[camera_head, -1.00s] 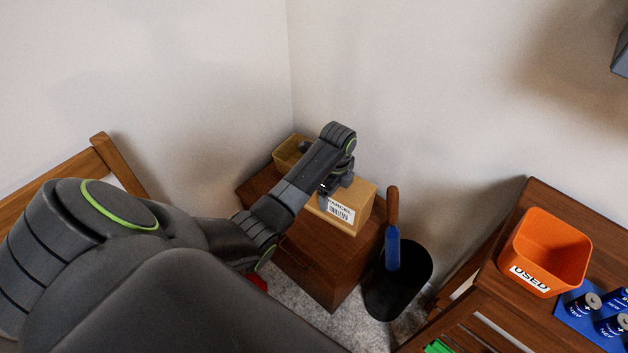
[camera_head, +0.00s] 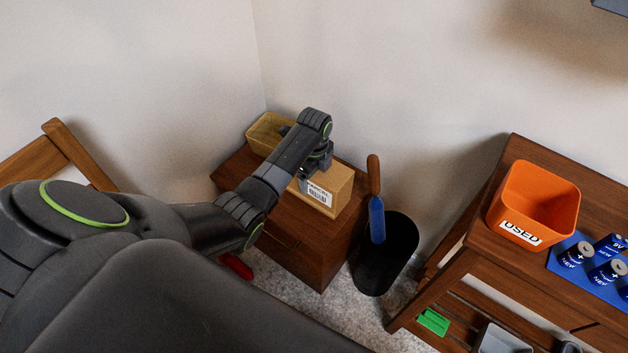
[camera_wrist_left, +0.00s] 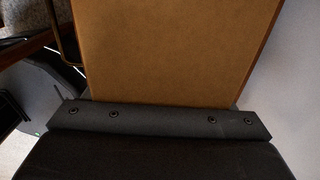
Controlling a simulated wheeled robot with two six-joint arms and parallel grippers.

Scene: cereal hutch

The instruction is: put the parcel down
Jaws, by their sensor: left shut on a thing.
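The parcel (camera_head: 336,188) is a tan cardboard box with a white barcode label. It is at the top of the small brown wooden cabinet (camera_head: 318,262) in the corner; I cannot tell whether its underside touches the top. My left gripper (camera_head: 316,168) is at the parcel's upper left side, shut on it, its fingers mostly hidden. In the left wrist view the parcel's plain brown face (camera_wrist_left: 178,50) fills the middle, right against the gripper. My right gripper is not in view.
A yellowish bin (camera_head: 268,130) stands behind the parcel on the cabinet. A black bin (camera_head: 385,265) with a blue, wooden-handled tool (camera_head: 376,215) is at the right. A wooden shelf unit (camera_head: 470,250) holds an orange USED bin (camera_head: 535,205) and several batteries (camera_head: 605,270). Walls close the corner.

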